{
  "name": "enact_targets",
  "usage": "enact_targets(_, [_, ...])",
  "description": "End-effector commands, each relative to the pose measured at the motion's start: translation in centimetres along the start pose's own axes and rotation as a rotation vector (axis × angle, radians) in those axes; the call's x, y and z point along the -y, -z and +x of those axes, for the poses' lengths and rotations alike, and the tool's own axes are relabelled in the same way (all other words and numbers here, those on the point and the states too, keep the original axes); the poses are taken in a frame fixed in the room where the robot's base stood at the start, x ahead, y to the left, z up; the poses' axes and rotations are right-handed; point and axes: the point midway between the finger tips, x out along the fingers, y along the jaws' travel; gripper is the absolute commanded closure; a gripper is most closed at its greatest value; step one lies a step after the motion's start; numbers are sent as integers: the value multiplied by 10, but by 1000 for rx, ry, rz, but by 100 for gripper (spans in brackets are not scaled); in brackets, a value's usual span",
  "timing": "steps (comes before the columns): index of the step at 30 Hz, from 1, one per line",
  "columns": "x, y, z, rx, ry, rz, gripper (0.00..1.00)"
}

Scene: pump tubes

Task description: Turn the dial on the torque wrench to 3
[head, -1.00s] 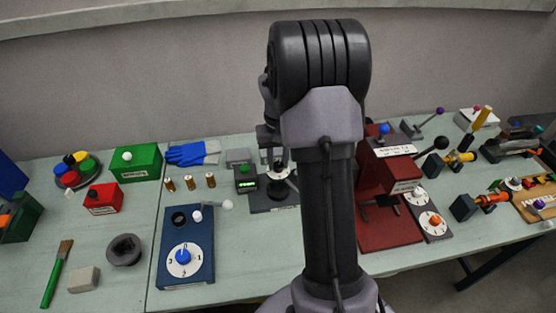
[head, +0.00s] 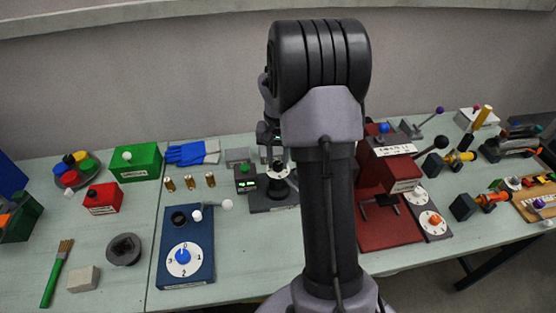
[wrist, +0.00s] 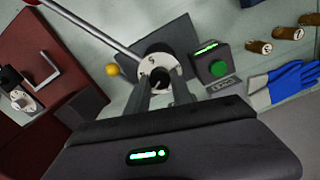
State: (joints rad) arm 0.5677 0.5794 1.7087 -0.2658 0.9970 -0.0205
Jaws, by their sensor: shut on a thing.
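The torque wrench dial (wrist: 147,63) is a white disc with dark marks and a black knob (wrist: 160,77), on a dark grey base plate (wrist: 179,39). A long silver bar (wrist: 95,32) with a red end reaches from beside the dial to the upper left in the wrist view. My gripper (wrist: 162,84) is shut on the black knob, one finger on each side. The fingers hide part of the dial, and I cannot read its setting. In the head view the white dial (head: 279,172) shows on its base, partly behind my arm.
A black box with a green button (wrist: 218,69) and lit display stands close beside the dial. Brass cylinders (wrist: 258,47) and blue gloves (wrist: 290,80) lie beyond it. A yellow ball (wrist: 113,70) is near the base. A red stand (wrist: 45,65) is on the other side.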

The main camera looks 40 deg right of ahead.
Motion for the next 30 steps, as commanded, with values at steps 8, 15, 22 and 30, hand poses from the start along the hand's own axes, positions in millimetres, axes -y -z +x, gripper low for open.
enact_targets(8, [0,0,0,-2,0,-1,50])
enact_targets(15, [0,0,0,-1,0,-1,50])
enact_targets(22, [0,1,-45,-5,1,-2,50])
enact_targets(30, [0,1,-136,-4,1,-1,50])
